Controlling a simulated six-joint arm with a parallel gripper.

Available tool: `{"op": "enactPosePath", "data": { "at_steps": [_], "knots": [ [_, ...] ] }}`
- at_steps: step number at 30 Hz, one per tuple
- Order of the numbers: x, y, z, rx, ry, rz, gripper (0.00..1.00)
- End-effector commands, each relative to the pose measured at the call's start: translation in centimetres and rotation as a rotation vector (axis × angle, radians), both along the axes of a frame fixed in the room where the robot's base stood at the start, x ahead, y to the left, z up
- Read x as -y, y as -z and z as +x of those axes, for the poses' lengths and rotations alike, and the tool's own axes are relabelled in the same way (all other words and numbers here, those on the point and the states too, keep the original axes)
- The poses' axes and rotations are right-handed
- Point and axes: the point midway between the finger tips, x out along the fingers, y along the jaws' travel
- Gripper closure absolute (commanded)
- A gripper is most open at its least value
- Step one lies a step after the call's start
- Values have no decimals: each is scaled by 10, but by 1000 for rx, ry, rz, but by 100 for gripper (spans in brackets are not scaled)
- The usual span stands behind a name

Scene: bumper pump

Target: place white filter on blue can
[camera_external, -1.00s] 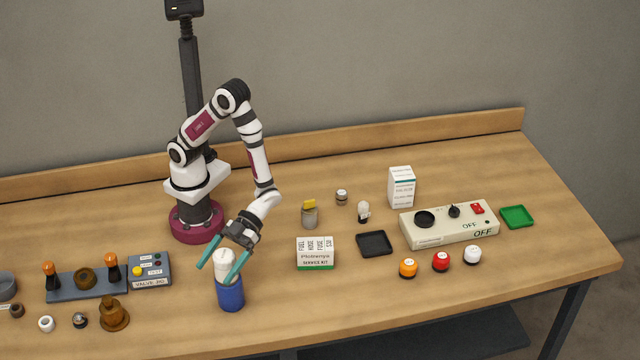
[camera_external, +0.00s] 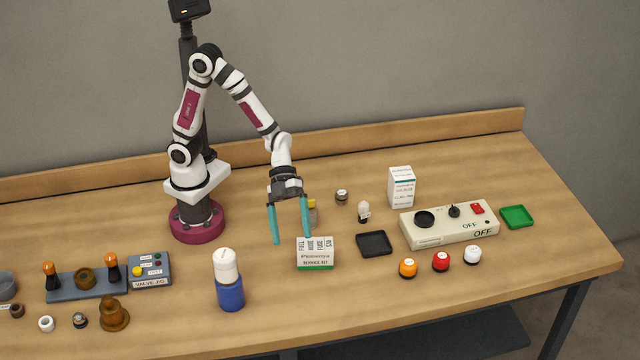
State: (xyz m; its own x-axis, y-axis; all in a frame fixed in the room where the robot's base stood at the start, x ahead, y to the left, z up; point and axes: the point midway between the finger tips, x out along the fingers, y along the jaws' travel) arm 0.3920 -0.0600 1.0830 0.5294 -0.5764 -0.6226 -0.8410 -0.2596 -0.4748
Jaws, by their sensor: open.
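The white filter (camera_external: 226,266) stands upright on top of the blue can (camera_external: 230,294), near the front of the bench to the left of the service kit box. The two look stacked in line and touching. My gripper (camera_external: 290,240) is open and empty, with its teal fingers pointing down. It is up and to the right of the filter and clear of it, just behind and left of the service kit box.
The service kit box (camera_external: 315,254) is close to my fingertips, and a yellow-topped cylinder (camera_external: 312,212) is partly behind them. A black tray (camera_external: 374,244) and switch panel (camera_external: 450,224) lie to the right. A valve box (camera_external: 150,270) is at left.

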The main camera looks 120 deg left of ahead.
Motion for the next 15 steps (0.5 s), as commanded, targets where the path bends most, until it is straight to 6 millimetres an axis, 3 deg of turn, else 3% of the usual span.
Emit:
{"op": "enactPosePath", "data": {
  "at_steps": [1,3,5,6,8,9,12,15],
  "knots": [
    [-30,-20,19,82,-184,126,0],
    [-85,-41,18,100,-486,281,0],
    [-125,-51,-14,25,-726,374,0],
    [-142,-51,-46,-67,-859,413,0],
    [-149,-44,-102,-243,-997,445,0],
    [-145,-39,-138,-366,-1046,454,0],
    [-121,-28,-211,-632,-1058,454,0],
    [-101,-26,-251,-782,-1016,450,0]
  ]
}}
